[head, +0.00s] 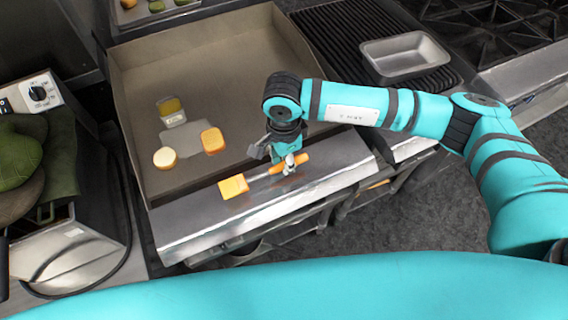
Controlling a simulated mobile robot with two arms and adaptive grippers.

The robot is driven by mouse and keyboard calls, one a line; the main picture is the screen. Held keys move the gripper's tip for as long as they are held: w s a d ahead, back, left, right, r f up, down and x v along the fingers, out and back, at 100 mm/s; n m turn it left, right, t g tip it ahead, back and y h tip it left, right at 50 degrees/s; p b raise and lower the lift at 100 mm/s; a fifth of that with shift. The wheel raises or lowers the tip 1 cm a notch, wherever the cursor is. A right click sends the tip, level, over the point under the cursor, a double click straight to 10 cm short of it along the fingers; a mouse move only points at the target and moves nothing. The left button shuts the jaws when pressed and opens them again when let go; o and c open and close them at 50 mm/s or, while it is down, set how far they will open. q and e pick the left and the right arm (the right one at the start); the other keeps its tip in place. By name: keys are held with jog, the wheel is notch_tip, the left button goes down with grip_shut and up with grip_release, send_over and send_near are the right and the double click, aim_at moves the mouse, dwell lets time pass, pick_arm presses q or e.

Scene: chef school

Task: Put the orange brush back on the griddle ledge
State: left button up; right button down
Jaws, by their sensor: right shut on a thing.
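The orange brush has an orange head (233,187) and an orange handle joined by a thin shaft. It lies over the front steel ledge (330,170) of the griddle (245,80), with its head to the left. My right gripper (290,165) is shut on the brush at its handle, at the ledge. I cannot tell whether the brush touches the ledge. My left gripper is not in view.
On the griddle lie a round pale piece (164,157), an orange block (213,140) and a yellowish piece (169,106). A metal pan (404,55) sits on the grill (345,30) at right. A steel appliance (70,240) stands at left.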

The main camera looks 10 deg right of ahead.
jog(key=f, duration=0.1)
jog(key=f+p, duration=0.1)
jog(key=shift+s+f, duration=0.2)
jog(key=shift+f, duration=0.45)
jog(key=c, duration=1.1)
grip_release()
jog(key=shift+r, duration=0.1)
notch_tip(320, 180, up, 12)
jog(key=b, duration=0.3)
